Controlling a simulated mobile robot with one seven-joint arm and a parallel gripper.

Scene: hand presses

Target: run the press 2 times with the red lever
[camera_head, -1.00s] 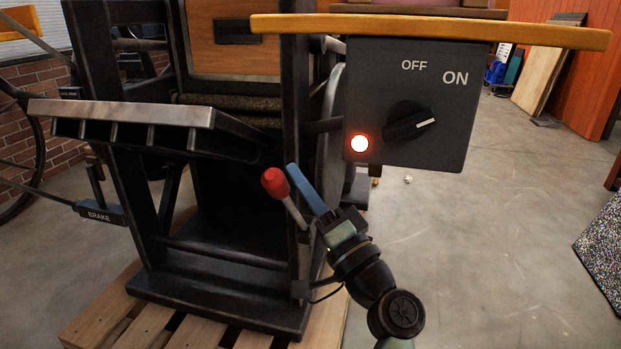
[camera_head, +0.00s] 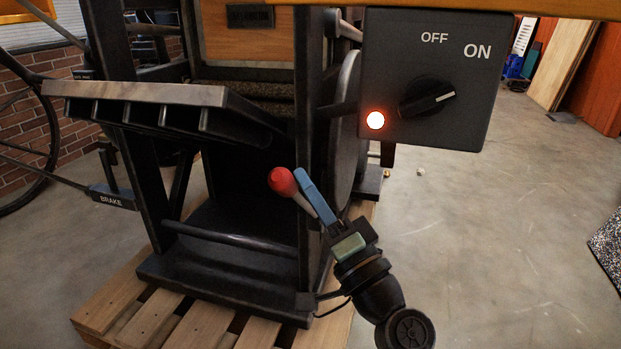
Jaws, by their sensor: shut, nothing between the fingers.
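The red lever (camera_head: 283,182) has a red knob on a pale shaft and stands at the right front post of the black press (camera_head: 230,250). My gripper (camera_head: 301,176) has blue fingers, shut with nothing between them. Its tips are just right of the red knob in the picture; whether they touch it I cannot tell. The lever's lower end is hidden behind my gripper. A dark control box (camera_head: 470,110) marked OFF and ON has its knob (camera_head: 428,97) pointing toward ON, and its red lamp (camera_head: 375,120) is lit.
A brake handle (camera_head: 112,196) labelled BRAKE is at the left. A slanted feed table (camera_head: 150,94) juts out from the press's front. The press stands on a wooden pallet (camera_head: 100,306). The concrete floor to the right is mostly clear.

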